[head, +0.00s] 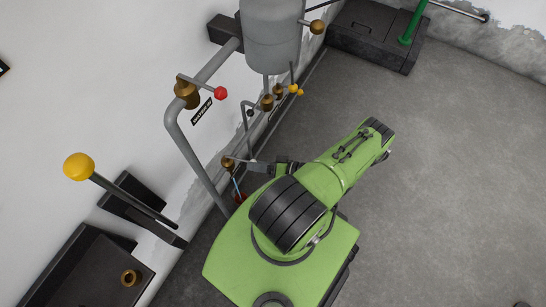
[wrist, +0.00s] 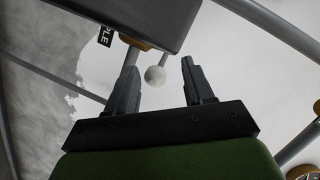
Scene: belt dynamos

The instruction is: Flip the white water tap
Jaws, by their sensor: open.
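The white tap's round knob (wrist: 155,76) shows in the wrist view on a thin stem, between my two fingers as seen there. A dark block covers part of the tap above it. My gripper (wrist: 158,67) is open, with one finger on each side of the knob in the picture. I cannot tell whether either finger touches it. In the head view my gripper (head: 254,166) is low by the wall pipes, beside a brass valve (head: 228,163). The white knob is hard to make out there.
A red-knobbed tap (head: 220,93) is on the grey pipe (head: 182,135), and a yellow-knobbed tap (head: 293,89) is near the grey tank (head: 271,35). A large yellow-knobbed lever (head: 78,167) stands at left. The grey floor (head: 450,170) at right is clear.

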